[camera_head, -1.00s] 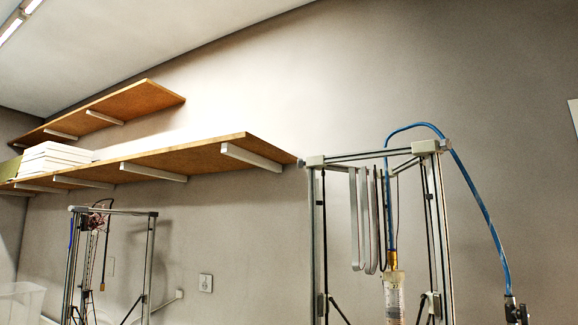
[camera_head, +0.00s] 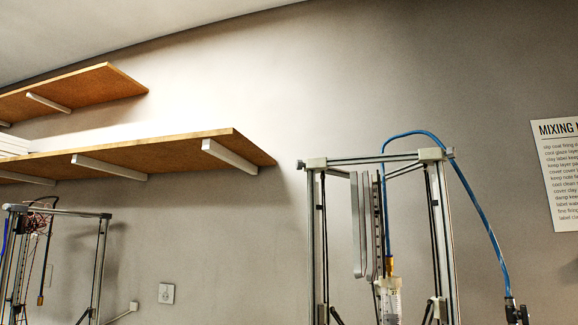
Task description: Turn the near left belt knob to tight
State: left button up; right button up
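The upper part of a delta printer frame (camera_head: 447,240) stands at the right, with metal posts, a top frame with pale corner pieces, and dark belts along the posts. A blue hose (camera_head: 468,190) arches over it to a clear syringe-like tube (camera_head: 389,302) hanging inside. I cannot make out a belt knob in this view; the lower part of the printer is below the picture. Neither of my grippers is in view.
A second, smaller printer frame (camera_head: 101,262) stands at the lower left. Two wooden shelves, an upper one (camera_head: 95,92) and a lower one (camera_head: 190,148), stick out from the wall. A wall socket (camera_head: 166,293) and a poster (camera_head: 560,180) are on the wall.

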aim_at(300, 164)
jog(key=i+j+z, duration=0.25)
jog(key=j+z, duration=0.25)
jog(key=i+j+z, duration=0.1)
jog(key=j+z, duration=0.2)
jog(key=i+j+z, duration=0.1)
jog(key=j+z, duration=0.15)
jog(key=j, duration=0.2)
